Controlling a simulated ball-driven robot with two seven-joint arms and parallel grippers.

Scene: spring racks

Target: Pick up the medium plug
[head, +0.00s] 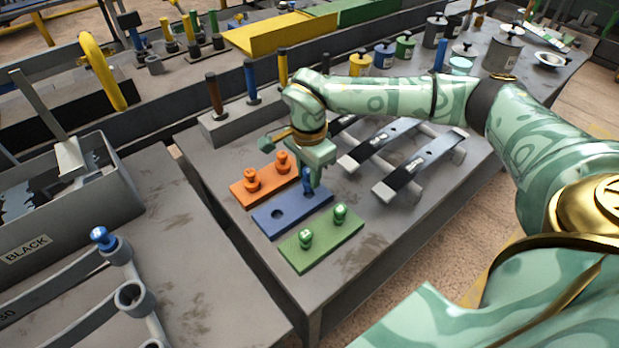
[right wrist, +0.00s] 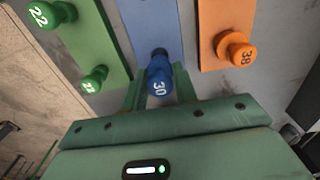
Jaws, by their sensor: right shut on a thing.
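A blue plug marked 30 (right wrist: 159,82) is between the fingers of my right gripper (right wrist: 158,92), which is shut on it. In the head view my right gripper (head: 312,180) points down over the far right end of the blue board (head: 268,224), and the blue plug (head: 307,186) shows partly under it. I cannot tell whether the plug is still seated or slightly raised. The board's other hole (head: 276,213) is empty. Another blue plug (head: 102,238) sits on the rack at the left. My left gripper is not in view.
The orange board (head: 264,187) with two orange plugs and the green board (head: 322,246) with two green plugs flank the blue one closely. Metal spring racks (head: 425,165) lie to the right. A grey bin labelled BLACK (head: 70,235) stands at the left.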

